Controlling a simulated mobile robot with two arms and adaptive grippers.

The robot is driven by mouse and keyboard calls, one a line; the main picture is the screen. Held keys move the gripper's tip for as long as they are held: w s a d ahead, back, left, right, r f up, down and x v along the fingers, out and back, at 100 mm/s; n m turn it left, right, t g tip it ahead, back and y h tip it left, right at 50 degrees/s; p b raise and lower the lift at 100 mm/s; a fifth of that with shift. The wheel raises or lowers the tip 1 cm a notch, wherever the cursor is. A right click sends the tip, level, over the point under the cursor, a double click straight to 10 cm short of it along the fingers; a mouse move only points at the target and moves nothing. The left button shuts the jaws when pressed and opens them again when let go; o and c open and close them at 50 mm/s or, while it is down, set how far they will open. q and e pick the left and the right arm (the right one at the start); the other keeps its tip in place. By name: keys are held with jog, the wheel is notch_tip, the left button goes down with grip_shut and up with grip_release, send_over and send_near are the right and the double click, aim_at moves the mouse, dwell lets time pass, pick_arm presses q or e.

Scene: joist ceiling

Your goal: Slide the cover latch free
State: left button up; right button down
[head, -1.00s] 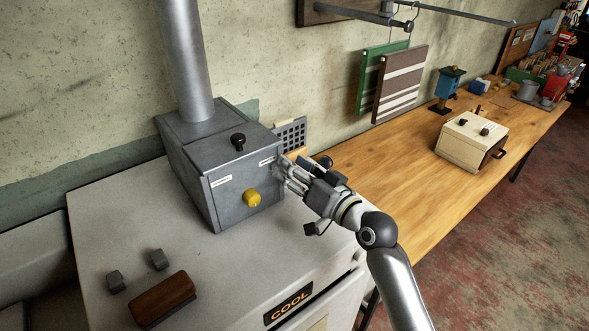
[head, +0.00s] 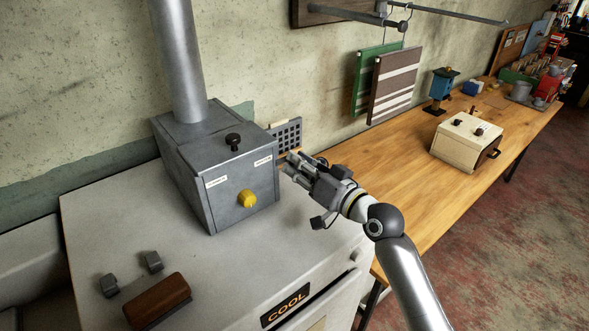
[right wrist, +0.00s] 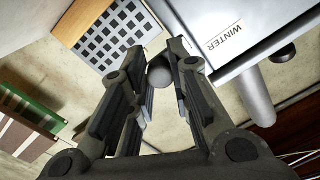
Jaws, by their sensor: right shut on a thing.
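The grey metal box (head: 217,185) stands on the pale appliance with a pipe rising from its top. Its front has two small white labels; the right one reads WINTER in the right wrist view (right wrist: 230,38). A yellow knob (head: 247,199) is on the front and a black knob (head: 232,141) is near the top front edge. My right gripper (head: 287,164) is just right of the box's right front edge. In the right wrist view its fingers are shut on a round grey knob (right wrist: 159,76). What the knob joins to is hidden. My left gripper is not in view.
A dark grid panel (head: 288,137) stands behind the gripper. The pale appliance top (head: 110,215) carries a brown wooden block (head: 157,300) and two small grey blocks. The wooden bench (head: 370,175) to the right holds a cream box (head: 466,143), with clear room before it.

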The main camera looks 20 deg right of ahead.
jog(key=shift+d+r, duration=0.1)
jog(key=c, duration=1.8)
grip_release()
jog(key=o, duration=0.5)
jog(key=shift+w+d, duration=0.1)
jog(key=shift+d, duration=0.1)
jog(key=shift+a, duration=0.1)
jog(key=v, duration=1.2)
